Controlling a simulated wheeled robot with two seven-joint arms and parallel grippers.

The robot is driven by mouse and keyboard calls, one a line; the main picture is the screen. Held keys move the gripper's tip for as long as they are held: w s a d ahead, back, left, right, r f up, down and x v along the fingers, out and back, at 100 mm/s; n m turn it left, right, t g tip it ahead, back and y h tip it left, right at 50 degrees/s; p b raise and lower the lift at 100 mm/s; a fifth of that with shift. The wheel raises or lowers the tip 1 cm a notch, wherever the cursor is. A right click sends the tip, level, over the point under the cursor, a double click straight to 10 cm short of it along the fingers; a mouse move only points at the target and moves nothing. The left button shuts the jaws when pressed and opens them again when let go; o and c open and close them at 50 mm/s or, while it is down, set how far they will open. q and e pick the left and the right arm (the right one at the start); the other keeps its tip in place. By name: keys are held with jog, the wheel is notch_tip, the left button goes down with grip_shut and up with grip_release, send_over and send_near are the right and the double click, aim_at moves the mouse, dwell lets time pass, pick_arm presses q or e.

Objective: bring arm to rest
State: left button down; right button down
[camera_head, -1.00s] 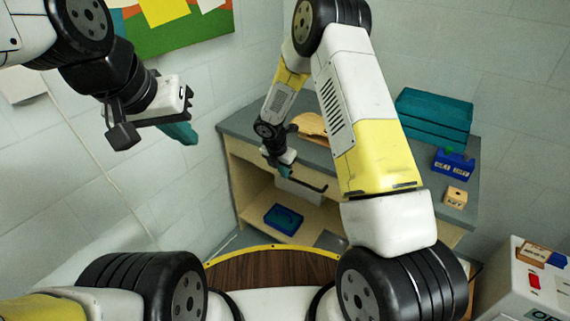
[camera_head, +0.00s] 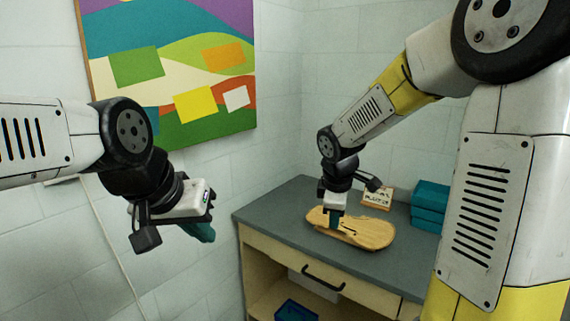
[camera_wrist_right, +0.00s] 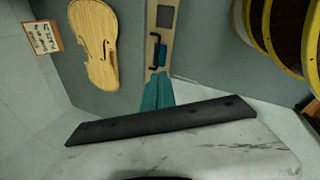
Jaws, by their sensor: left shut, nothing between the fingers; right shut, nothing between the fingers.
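My left gripper (camera_head: 203,232) hangs at the left of the head view, in front of the wall. Its teal fingers are shut and empty. My right gripper (camera_head: 335,221) points down in the middle of the head view, with its teal fingers shut and empty. It overlaps the pale wooden violin plate (camera_head: 366,231) on the grey bench (camera_head: 290,212) there. In the right wrist view the shut fingers (camera_wrist_right: 158,93) show below and right of the plate (camera_wrist_right: 95,42), apart from it, over the bench's front side.
A lettered card (camera_head: 377,198) and teal boxes (camera_head: 430,206) stand behind the plate. The bench front has a drawer with a dark handle (camera_head: 323,278); a blue tray (camera_head: 297,310) is below it. A colourful picture (camera_head: 165,70) hangs on the left wall.

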jog(key=s+r+m+y, duration=0.1)
jog(key=s+r+m, duration=0.2)
jog(key=s, duration=0.3)
jog(key=s+d+r+m+t+y, duration=0.1)
jog(key=s+r+m, duration=0.2)
jog(key=s+m, duration=0.3)
jog(key=s+r+m+t+y, duration=0.1)
jog(key=s+r+m, duration=0.2)
jog(key=s+m, duration=0.2)
jog(key=s, duration=0.2)
jog(key=shift+s+d+r, duration=0.2)
jog(key=shift+s+r, duration=0.1)
jog(key=shift+r, duration=0.1)
